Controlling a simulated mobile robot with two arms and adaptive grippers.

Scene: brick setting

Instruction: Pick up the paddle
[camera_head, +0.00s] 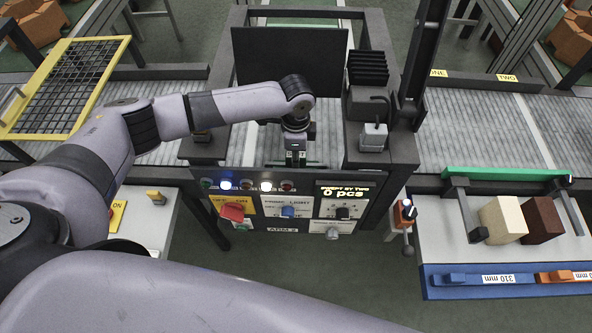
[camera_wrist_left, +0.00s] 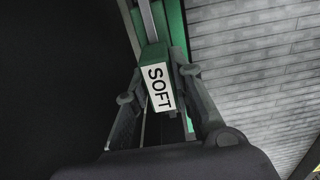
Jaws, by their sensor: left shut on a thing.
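A green piece with a white label reading SOFT (camera_wrist_left: 158,86) lies between the fingers of my left gripper in the left wrist view. It appears to be the paddle. My left gripper (camera_head: 296,157) is shut on it, with one finger on each side. In the head view the gripper points down over the conveyor gap, just behind the control panel (camera_head: 288,207), and only a little green shows there. The rest of the paddle is hidden by the gripper and panel. My right gripper is not in view.
A dark screen (camera_head: 288,56) stands behind my gripper, and a dark post (camera_head: 421,60) rises to the right. On the right bench are a cream block (camera_head: 503,220), a brown block (camera_head: 543,220) and a blue rail (camera_head: 470,280). A yellow-framed grid (camera_head: 68,85) is at left.

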